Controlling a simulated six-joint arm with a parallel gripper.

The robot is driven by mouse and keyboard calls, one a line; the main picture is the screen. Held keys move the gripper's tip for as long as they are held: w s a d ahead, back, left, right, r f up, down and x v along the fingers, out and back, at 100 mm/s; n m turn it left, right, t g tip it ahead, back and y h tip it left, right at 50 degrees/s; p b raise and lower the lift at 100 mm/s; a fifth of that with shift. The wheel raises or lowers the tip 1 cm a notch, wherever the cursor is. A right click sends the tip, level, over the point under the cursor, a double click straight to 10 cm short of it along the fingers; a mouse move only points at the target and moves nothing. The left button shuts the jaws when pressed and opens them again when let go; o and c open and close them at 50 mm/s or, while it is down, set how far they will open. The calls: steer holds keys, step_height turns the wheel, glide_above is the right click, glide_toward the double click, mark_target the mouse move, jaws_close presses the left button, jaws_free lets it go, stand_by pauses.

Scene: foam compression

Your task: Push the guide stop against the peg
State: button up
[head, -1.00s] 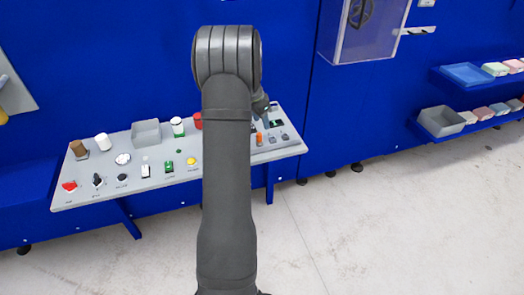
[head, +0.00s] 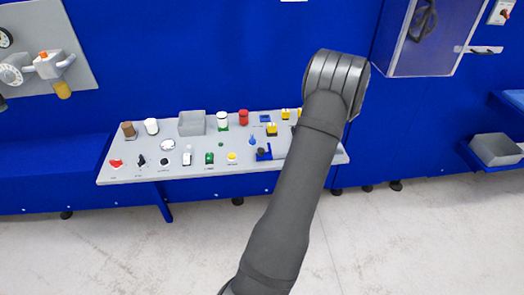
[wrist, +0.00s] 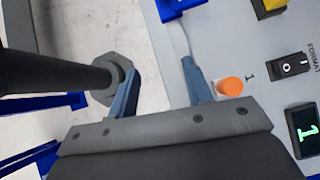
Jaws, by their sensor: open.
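My gripper (wrist: 158,80) is open, with two blue-grey fingers apart. In the wrist view its left finger is seen over the floor and its right finger over the panel's front edge. A short orange cylinder (wrist: 230,87) on the panel lies just right of the right finger; I cannot tell whether they touch. A blue part (wrist: 178,8) sits at the panel edge beyond the fingertips. In the head view a blue part with a dark knob (head: 264,153) stands near the front edge. I cannot tell which piece is the guide stop or the peg. My arm hides the gripper there.
The grey panel (head: 130,172) carries several buttons, switches, cylinders and a grey bin (head: 191,123). A black switch (wrist: 291,66) and a green display (wrist: 304,126) lie right of the orange cylinder. Floor is open in front of the panel.

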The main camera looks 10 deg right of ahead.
mark_target(261, 149)
steer(key=w+a+f+t+y, duration=0.1)
steer(key=a, duration=0.3)
steer(key=w+a+f+m+t+y, duration=0.1)
steer(key=a+y, duration=0.1)
steer(key=a, duration=0.3)
steer(key=w+a+f+t+y, duration=0.1)
steer(key=a+y, duration=0.1)
steer(key=a, duration=0.2)
steer(key=shift+w+a+f+m, duration=0.2)
steer(key=shift+a+f+m, duration=0.1)
steer(key=shift+f+m, duration=0.1)
steer(key=shift+d, duration=0.1)
jaws_close()
